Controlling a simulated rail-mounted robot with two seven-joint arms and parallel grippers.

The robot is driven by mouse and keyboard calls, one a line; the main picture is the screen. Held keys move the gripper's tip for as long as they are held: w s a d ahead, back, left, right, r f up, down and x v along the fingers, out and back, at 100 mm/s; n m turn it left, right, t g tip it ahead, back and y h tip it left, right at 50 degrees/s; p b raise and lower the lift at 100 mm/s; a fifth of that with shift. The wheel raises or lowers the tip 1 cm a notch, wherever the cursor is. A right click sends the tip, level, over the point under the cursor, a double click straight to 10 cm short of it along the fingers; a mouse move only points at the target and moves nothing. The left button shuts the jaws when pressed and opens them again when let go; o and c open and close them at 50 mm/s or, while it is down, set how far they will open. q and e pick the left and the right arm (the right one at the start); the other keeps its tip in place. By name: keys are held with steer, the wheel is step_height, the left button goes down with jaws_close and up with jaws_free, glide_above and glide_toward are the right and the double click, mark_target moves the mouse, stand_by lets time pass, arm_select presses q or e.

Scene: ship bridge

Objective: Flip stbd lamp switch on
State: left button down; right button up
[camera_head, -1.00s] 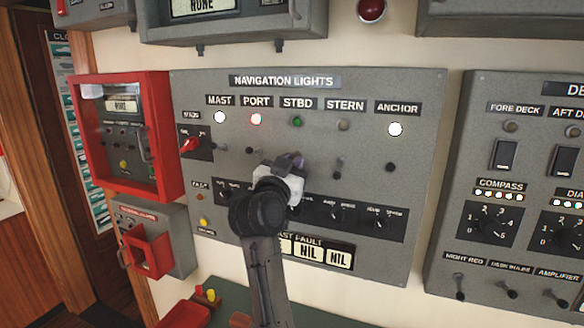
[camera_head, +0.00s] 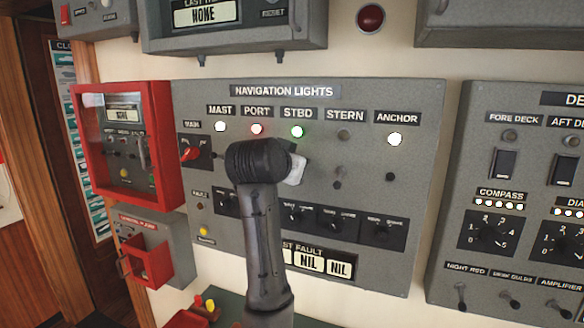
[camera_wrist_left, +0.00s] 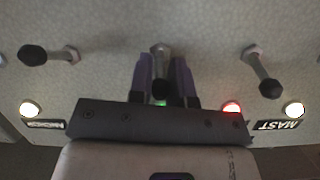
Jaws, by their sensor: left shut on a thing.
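The starboard lamp (camera_head: 297,131) glows bright green under its STBD label (camera_head: 298,113) on the grey navigation lights panel (camera_head: 425,130). In the left wrist view, which shows the panel upside down, a metal toggle switch (camera_wrist_left: 161,54) stands between the two fingers of my left gripper (camera_wrist_left: 163,82). The gripper is shut on this switch, in line with the green lamp (camera_wrist_left: 160,102). In the head view my left wrist hides the fingers and the switch. My right gripper is out of view.
The mast lamp (camera_head: 220,126) and anchor lamp (camera_head: 395,139) are lit white and the port lamp (camera_head: 257,129) is lit red. The stern lamp (camera_head: 344,135) is dark. Neighbouring switches (camera_wrist_left: 262,75) stand close by. A red box (camera_head: 168,140) juts out at left.

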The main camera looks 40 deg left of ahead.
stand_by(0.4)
arm_select(q)
steer(key=c, duration=1.1)
jaws_free()
steer(key=shift+s+d+r+b, duration=0.1)
steer(key=shift+s+d+b, duration=0.05)
steer(key=shift+s+b, duration=0.3)
steer(key=shift+b+v, duration=2.15)
steer(key=shift+v, duration=4.3)
